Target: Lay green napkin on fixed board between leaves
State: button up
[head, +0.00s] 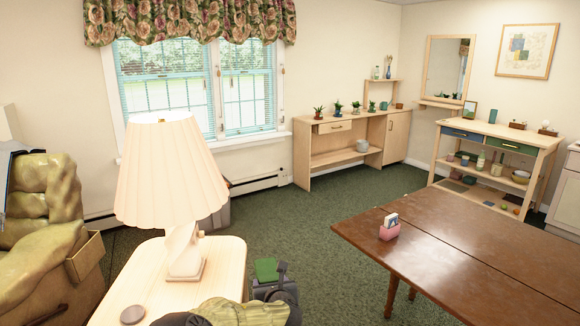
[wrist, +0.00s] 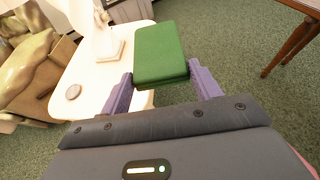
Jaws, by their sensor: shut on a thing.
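A folded green napkin (head: 266,270) is held in my gripper (head: 274,284), beside the front right corner of the pale side table. In the wrist view the napkin (wrist: 160,52) sticks out flat ahead of the purple fingers of my gripper (wrist: 161,82), which are shut on its near edge. The brown wooden table (head: 470,230) stands to the right, apart from my gripper. A long seam runs along its top, dividing the near leaf from the board behind it. I cannot make out a second seam clearly.
A pink holder with cards (head: 389,230) stands near the table's left end; the rest of its top is bare. The pale side table (head: 225,262) bears a lamp (head: 170,180) and a dark round disc (head: 132,314). Green carpet (head: 310,235) lies open between the tables.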

jog(key=s+d+f+m+h+b, duration=0.1)
jog(key=s+d+f+h+b, duration=0.2)
jog(key=d+f, duration=0.6)
jog(key=s+d+f+m+b, duration=0.2)
jog(key=s+d+f+b, duration=0.3)
jog(key=d, duration=0.8)
jog(key=s+r+p, duration=0.2)
jog(key=r+p, duration=0.6)
jog(key=p, duration=0.6)
jog(key=s+r+p, duration=0.1)
jog(key=r+p, duration=0.7)
jog(key=p, duration=0.7)
jog(key=shift+s+a, duration=0.25)
jog(key=shift+s, duration=0.1)
jog(key=shift+r, duration=0.15)
jog(key=s+r+p, duration=0.4)
jog(key=r+p, duration=0.7)
jog(key=p, duration=0.6)
jog(key=shift+s+r, duration=0.15)
jog(key=shift+r, duration=0.05)
